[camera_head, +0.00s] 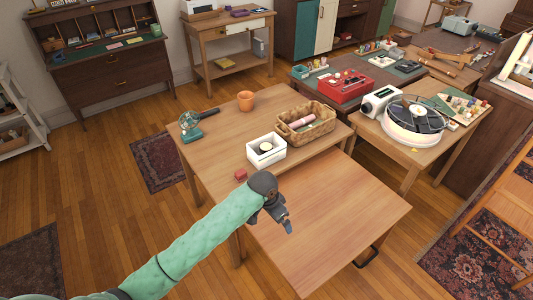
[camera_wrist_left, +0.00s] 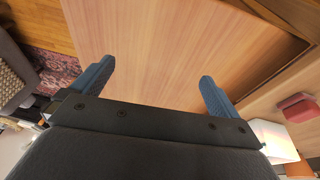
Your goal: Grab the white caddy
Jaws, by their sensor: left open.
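The white caddy (camera_head: 266,150) is a small open white box with a round pale item inside. It stands on the raised back part of the wooden table, left of a wicker basket. My left gripper (camera_head: 287,224) is in front of it, over the lower front tabletop. In the left wrist view my left gripper (camera_wrist_left: 155,82) has its two blue fingers spread apart, with bare wood between them. A white shape at the lower right (camera_wrist_left: 276,140) looks like the caddy, partly cut off by the gripper body. My right gripper is not seen.
A red block (camera_head: 241,174) lies just left of the caddy and also shows in the left wrist view (camera_wrist_left: 298,107). The wicker basket (camera_head: 325,123) stands close right of the caddy. An orange pot (camera_head: 246,101) stands behind. The front tabletop (camera_head: 345,205) is clear.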

